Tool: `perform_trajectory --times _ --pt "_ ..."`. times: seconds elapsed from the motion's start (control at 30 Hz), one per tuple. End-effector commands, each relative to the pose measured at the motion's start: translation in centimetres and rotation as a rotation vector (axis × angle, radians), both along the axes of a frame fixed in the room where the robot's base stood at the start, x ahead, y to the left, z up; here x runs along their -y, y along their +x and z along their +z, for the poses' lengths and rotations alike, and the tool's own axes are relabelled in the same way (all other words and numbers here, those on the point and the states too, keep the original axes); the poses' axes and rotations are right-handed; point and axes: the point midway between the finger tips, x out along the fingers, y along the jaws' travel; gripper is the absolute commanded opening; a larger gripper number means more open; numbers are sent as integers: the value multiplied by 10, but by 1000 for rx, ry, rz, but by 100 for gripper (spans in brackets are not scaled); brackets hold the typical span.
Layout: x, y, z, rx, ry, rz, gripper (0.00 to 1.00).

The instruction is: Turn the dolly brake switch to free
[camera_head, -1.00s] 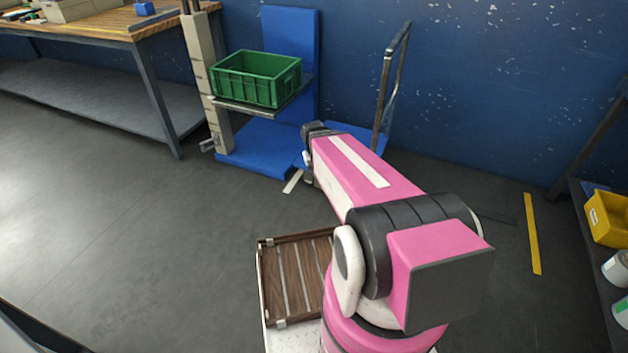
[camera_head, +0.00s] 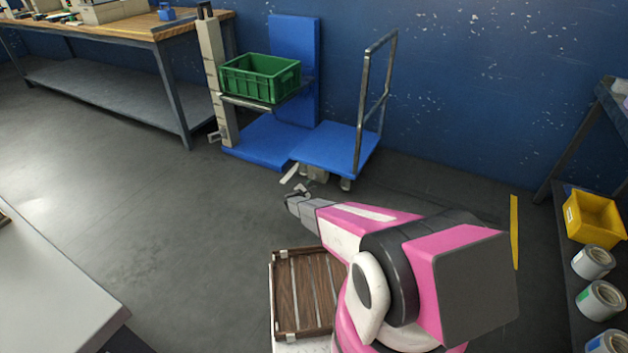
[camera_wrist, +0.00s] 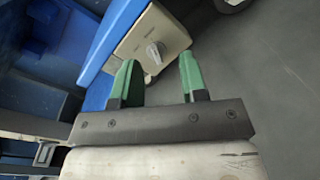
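The blue dolly (camera_head: 335,150) with a grey push handle (camera_head: 362,110) stands by the blue wall. In the wrist view, a beige brake box (camera_wrist: 140,32) sits at the dolly's blue edge and bears a pale grey switch knob (camera_wrist: 155,53). The switch's marked position cannot be read. My gripper (camera_wrist: 160,78) is open and empty, its two green fingers apart. The knob shows just beyond the gap, nearer the left finger; I see no contact. In the head view my gripper (camera_head: 296,191) is small, in front of the dolly's near edge.
A green crate (camera_head: 260,78) rests on a lift platform left of the dolly. Open floor (camera_head: 190,230) lies in front.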

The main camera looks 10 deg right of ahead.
Motion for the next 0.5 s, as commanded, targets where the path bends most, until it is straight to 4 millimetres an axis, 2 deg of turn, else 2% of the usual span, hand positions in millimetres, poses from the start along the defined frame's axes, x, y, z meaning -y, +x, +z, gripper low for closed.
perform_trajectory --times 0.03,0.13,0.27,0.5 --pt "-11 12 -22 -10 -40 41 39" --pt "-22 20 -39 -19 -93 96 39" --pt "-27 24 -46 -24 -121 125 39" --pt "-17 39 -45 -23 -121 124 39"
